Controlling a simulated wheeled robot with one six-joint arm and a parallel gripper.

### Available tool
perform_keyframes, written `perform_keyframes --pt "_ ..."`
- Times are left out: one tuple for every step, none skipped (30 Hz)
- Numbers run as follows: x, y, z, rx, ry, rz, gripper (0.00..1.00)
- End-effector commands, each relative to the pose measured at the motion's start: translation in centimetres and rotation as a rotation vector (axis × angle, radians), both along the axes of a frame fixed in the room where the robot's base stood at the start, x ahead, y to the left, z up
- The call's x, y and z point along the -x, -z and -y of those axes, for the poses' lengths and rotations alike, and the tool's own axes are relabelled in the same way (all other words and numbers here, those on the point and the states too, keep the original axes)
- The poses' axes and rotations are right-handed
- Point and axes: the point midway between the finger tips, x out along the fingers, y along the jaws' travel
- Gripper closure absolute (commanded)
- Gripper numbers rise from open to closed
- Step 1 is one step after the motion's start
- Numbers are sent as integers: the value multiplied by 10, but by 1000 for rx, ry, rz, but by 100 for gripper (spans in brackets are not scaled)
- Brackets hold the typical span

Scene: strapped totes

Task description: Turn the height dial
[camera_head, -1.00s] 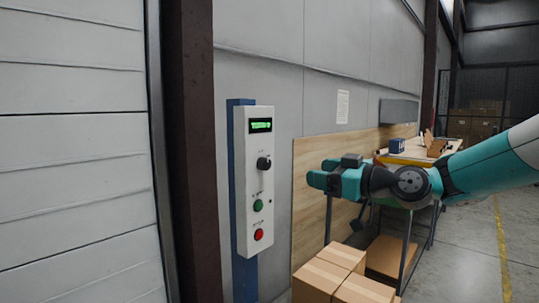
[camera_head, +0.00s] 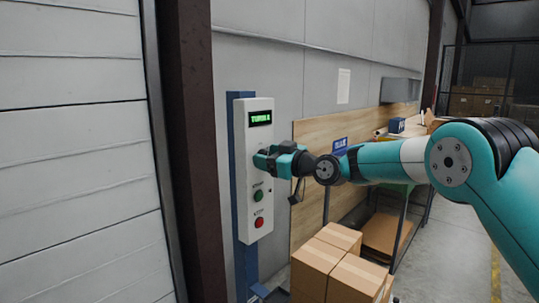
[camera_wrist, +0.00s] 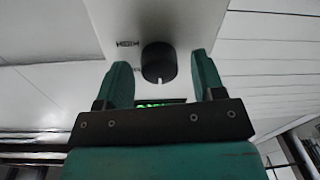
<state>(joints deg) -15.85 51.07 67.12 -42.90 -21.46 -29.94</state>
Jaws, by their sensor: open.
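The control box (camera_head: 246,200) is a tall white panel on a blue post. Its black height dial (camera_wrist: 158,62) shows in the wrist view between my two finger tips, with a white pointer mark on its edge. In the head view my gripper (camera_head: 262,160) is in front of the dial and hides it. My gripper, also in the wrist view (camera_wrist: 162,78), is open, with one teal finger on each side of the dial and a gap on both sides. A green display (camera_head: 260,118) is lit above the dial.
Cardboard boxes (camera_head: 335,262) stand under my arm. A workbench (camera_head: 395,140) and a wooden board (camera_head: 305,190) are behind, along the wall.

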Motion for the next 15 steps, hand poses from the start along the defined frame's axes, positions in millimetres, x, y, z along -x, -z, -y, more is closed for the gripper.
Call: perform_keyframes --pt "0 0 0 0 0 0 38" --pt "0 0 0 0 0 0 38" --pt "0 0 0 0 0 0 38" --pt "0 0 0 0 0 0 38" --pt "0 0 0 0 0 0 42" --pt "0 0 0 1 0 -1 51" --pt "0 0 0 0 0 0 58" --pt "0 0 0 0 0 0 65" --pt "0 0 1 0 0 0 74" --pt "0 0 0 1 0 -1 81" --pt "0 0 0 1 0 -1 87" --pt "0 0 0 1 0 -1 87" --pt "0 0 1 0 0 -1 87" --pt "0 1 0 0 0 -1 87" --pt "0 1 1 0 -1 -2 87"
